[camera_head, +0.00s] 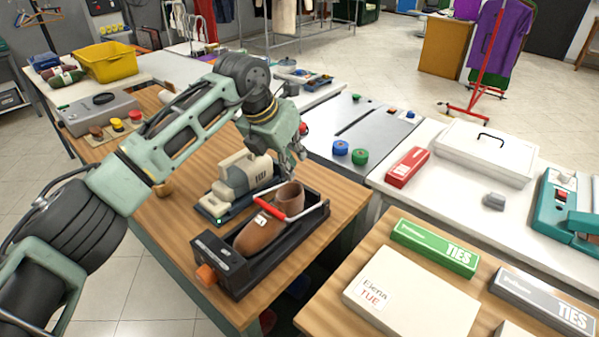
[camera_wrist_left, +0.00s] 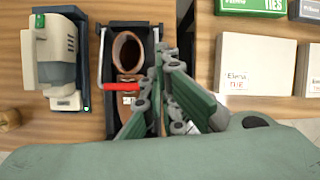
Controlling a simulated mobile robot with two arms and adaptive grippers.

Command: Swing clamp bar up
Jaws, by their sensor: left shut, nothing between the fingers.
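The clamp bar (camera_head: 300,216) is a thin pale metal bar with a red grip (camera_head: 269,208), lying across a brown shoe (camera_head: 263,233) in a black shoe holder (camera_head: 228,270). In the left wrist view the red grip (camera_wrist_left: 121,86) crosses the shoe (camera_wrist_left: 127,50) left of my fingers. My left gripper (camera_head: 299,152) is shut and empty, above and behind the holder's far end in the head view. It also shows in the left wrist view (camera_wrist_left: 163,62), where its fingers hide the holder's right part. Whether it touches the bar I cannot tell. My right gripper is not in view.
A grey-beige device (camera_head: 241,176) stands close beside the holder. An orange knob (camera_head: 206,274) sticks out at the holder's front. A box labelled Elena TUE (camera_head: 412,295) and tie boxes (camera_head: 434,247) lie on the wooden table to the right. Bare wood (camera_head: 345,196) lies right of the holder.

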